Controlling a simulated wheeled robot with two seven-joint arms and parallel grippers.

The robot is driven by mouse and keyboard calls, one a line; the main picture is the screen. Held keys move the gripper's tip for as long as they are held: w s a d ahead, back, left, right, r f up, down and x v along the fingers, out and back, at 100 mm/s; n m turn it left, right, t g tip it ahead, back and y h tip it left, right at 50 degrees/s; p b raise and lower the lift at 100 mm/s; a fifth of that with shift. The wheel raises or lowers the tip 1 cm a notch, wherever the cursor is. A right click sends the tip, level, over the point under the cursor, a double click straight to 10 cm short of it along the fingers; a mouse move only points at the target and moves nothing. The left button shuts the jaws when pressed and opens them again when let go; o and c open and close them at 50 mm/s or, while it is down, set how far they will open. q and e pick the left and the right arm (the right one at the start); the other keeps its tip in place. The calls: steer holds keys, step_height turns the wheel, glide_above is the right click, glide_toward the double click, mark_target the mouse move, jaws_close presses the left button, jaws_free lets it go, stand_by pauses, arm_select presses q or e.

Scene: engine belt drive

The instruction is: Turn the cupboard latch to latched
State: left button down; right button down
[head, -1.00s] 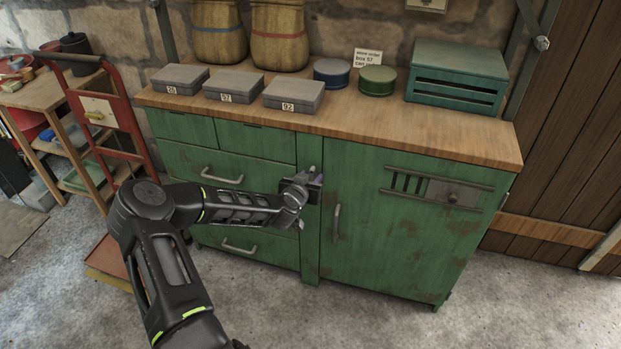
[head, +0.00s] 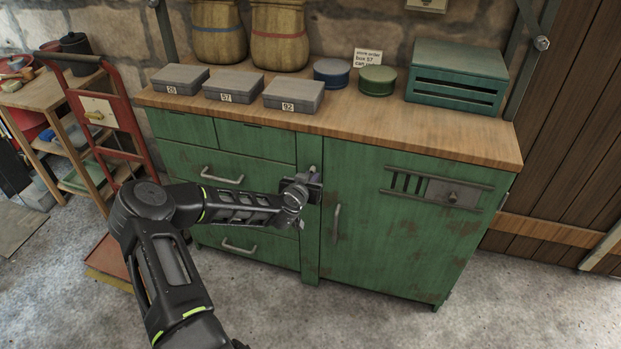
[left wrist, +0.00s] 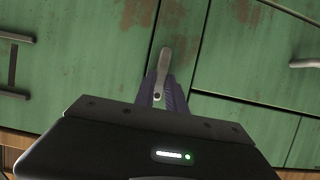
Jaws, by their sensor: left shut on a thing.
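The green cupboard (head: 375,240) stands below the wooden worktop, with its door closed at the right. The latch (left wrist: 164,65) is a small grey lever on the narrow green post between the door and the drawers. It lies roughly along the post, slightly tilted, in the left wrist view. My left gripper (left wrist: 162,92) is shut on the latch, its purplish fingers on either side of the lever. In the head view my left gripper (head: 308,186) is at the post and hides most of the latch. My right gripper is not in view.
The door handle (head: 336,223) is just right of my gripper, and a drawer handle (head: 222,175) is to its left. Grey boxes (head: 293,95), round tins (head: 377,80) and a teal crate (head: 457,77) stand on the worktop (head: 420,128). The floor in front is clear.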

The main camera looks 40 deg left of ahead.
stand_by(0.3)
arm_select(q)
steer(key=shift+s+a+f+n+t+h+b, duration=0.2)
steer(key=shift+n+t+h+b, duration=0.7)
steer(key=shift+n+b, duration=2.05)
steer(key=shift+a+f+n+t+h+b, duration=0.4)
steer(key=shift+n+t+h+b, duration=0.9)
steer(key=shift+b, duration=2.8)
steer(key=shift+s+a+f+n+t+h+b, duration=0.1)
steer(key=shift+a+f+n+t+h+b, duration=0.3)
steer(key=shift+n+b, duration=2.7)
steer(key=shift+d+r+m+b, duration=0.1)
steer(key=shift+m+b, duration=0.35)
steer(key=c, duration=1.4)
jaws_free()
steer(key=shift+s+p, duration=0.5)
steer(key=shift+s, duration=3.4)
